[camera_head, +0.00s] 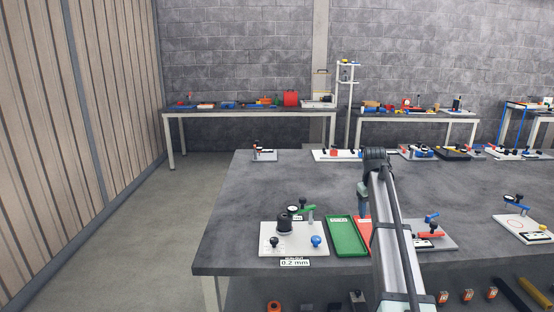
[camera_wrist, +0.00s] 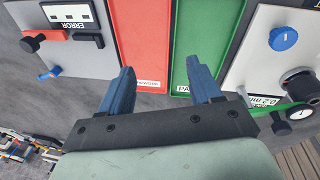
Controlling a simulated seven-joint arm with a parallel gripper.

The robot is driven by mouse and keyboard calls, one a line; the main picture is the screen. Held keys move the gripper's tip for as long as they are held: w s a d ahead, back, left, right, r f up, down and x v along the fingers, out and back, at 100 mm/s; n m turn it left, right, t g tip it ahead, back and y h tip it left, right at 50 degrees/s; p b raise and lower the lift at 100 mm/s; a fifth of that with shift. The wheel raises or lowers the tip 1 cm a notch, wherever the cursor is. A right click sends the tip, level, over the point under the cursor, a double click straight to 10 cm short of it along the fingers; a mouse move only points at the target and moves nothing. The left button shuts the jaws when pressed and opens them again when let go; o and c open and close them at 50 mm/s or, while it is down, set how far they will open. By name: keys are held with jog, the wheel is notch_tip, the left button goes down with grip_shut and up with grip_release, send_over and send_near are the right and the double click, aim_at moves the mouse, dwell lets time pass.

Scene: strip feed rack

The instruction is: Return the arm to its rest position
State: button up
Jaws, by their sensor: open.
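The fingers are over a red tray (camera_wrist: 142,35) and a green tray (camera_wrist: 205,30). Both trays look empty. In the head view the green tray (camera_head: 346,237) lies flat near the front of the table, and the red tray (camera_head: 364,232) is partly hidden behind my arm.
A white plate (camera_head: 293,240) with a dark cylinder, a dial and a blue knob stands left of the green tray. Another plate (camera_head: 440,236) with red and blue levers stands right of my arm. More fixtures line the back edge. The table's left middle is clear.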

jog(key=s+d+f+m+h, duration=0.1)
jog(key=s+d+f+m, duration=0.3)
jog(key=d, duration=0.8)
jog(key=s+d+f+m+h, duration=0.15)
jog(key=s+d, duration=0.45)
jog(key=d, duration=0.6)
jog(key=s+d+f+m+h, duration=0.2)
jog(key=s+d+f, duration=0.25)
jog(key=d, duration=0.75)
jog(key=s+a+f+n+g+y, duration=0.1)
jog(key=s+a+f, duration=0.3)
jog(key=a+f, duration=0.7)
jog(key=s+a+f+n+g+y, duration=0.1)
jog(key=s+a+f+y, duration=0.15)
jog(key=a+f, duration=0.8)
jog(key=s+a+f+n+y, duration=0.1)
jog(key=s+a+f, duration=0.3)
jog(key=a+f, duration=0.7)
jog(key=s+a+f+g+y, duration=0.1)
jog(key=s+a+f+g, duration=0.2)
jog(key=s+a+f, duration=1)
jog(key=s+a+f+n+g, duration=0.1)
jog(key=s+a, duration=0.2)
jog(key=s, duration=0.8)
jog(key=s+a+f+n+g, duration=0.1)
jog(key=s+a, duration=0.3)
jog(key=s, duration=0.7)
jog(key=shift+f+g, duration=0.6)
jog(key=shift+f, duration=0.2)
